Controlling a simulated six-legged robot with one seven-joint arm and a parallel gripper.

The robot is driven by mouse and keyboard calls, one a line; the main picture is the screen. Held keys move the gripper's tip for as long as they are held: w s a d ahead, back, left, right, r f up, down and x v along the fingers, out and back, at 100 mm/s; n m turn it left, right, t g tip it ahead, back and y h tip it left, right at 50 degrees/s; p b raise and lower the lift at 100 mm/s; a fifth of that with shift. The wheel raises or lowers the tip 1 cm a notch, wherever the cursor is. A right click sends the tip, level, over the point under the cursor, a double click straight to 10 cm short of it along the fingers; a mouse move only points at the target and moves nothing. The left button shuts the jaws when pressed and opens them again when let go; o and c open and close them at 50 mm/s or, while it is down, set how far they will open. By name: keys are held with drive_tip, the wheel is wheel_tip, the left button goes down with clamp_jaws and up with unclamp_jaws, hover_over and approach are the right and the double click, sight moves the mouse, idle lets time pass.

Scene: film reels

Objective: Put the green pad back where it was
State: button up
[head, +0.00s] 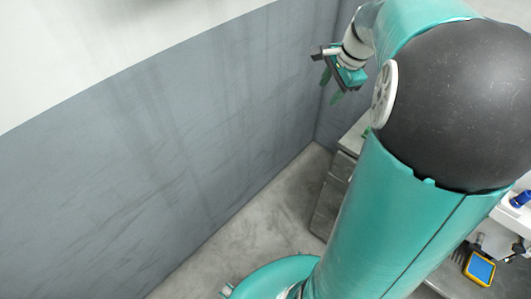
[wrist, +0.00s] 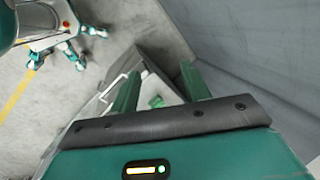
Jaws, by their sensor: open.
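My gripper (head: 331,89) is open and empty, held up near the grey wall at the top of the head view. In the wrist view its two green fingers (wrist: 160,72) stand well apart. A small green piece (wrist: 156,101), which looks like the green pad, lies on a pale cabinet top (wrist: 166,92) below. It shows in the gap between the fingers, apart from them. In the head view only a bit of green (head: 366,132) shows at the cabinet top, mostly hidden behind my arm.
A grey cabinet (head: 335,190) stands against the wall corner, with a handle visible in the wrist view (wrist: 112,90). The grey wall (head: 150,140) is close beside my gripper. A yellow device with a blue screen (head: 480,268) and a blue item (head: 521,198) are at lower right.

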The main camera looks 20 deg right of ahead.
drive_tip(key=s+a+n, duration=0.5)
drive_tip(key=a+n, duration=0.1)
drive_tip(key=a, duration=0.2)
drive_tip(key=s+a+r+n+t, duration=0.1)
drive_tip(key=s+a+n, duration=0.4)
drive_tip(key=a, duration=0.4)
drive_tip(key=s+a+r+n+t, duration=0.1)
drive_tip(key=s+a+n, duration=0.3)
drive_tip(key=a+n, duration=0.3)
drive_tip(key=shift+s+a+n+h, duration=0.3)
drive_tip(key=shift+s+a+h, duration=0.1)
drive_tip(key=shift+a, duration=0.3)
